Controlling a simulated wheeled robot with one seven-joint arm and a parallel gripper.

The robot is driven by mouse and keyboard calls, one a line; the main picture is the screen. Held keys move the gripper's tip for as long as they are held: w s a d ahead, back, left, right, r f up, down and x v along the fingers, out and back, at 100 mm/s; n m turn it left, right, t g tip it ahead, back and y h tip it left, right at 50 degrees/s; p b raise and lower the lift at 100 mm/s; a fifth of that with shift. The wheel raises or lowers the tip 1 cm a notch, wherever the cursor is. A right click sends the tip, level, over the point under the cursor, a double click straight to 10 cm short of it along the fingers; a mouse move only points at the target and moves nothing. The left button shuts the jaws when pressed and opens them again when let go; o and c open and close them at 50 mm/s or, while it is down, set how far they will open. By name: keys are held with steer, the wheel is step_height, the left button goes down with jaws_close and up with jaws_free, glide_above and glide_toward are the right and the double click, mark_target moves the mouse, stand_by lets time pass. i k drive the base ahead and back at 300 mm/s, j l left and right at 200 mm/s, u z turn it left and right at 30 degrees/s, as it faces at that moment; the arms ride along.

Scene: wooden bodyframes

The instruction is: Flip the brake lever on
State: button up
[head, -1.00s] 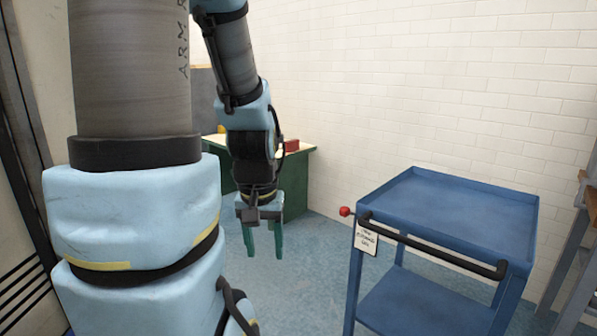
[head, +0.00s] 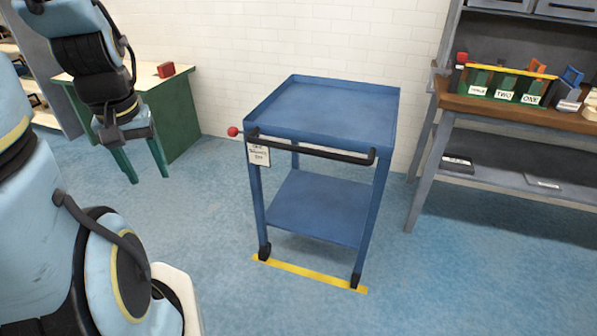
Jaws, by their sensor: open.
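The brake lever appears as a short piece with a red knob (head: 233,131) at the left end of the handle on a blue cart (head: 325,107). A small tag (head: 259,156) with writing too small to read in full hangs below the handle. The black handle bar (head: 315,150) runs along the cart's near edge. My gripper (head: 147,170) hangs pointing down at the left, with green fingers spread apart and nothing between them. It is apart from the knob, to the left of it in the picture.
The cart's wheels stand by a yellow floor strip (head: 310,274). A green desk (head: 170,112) with a red box (head: 166,70) is behind my gripper. A workbench (head: 500,112) with labelled green slots stands at right. Blue floor is clear in front.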

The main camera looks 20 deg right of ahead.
mark_target(233, 132)
steer(key=i+j, duration=0.15)
steer(key=i, duration=0.45)
steer(key=i+j, duration=0.15)
steer(key=i, duration=0.45)
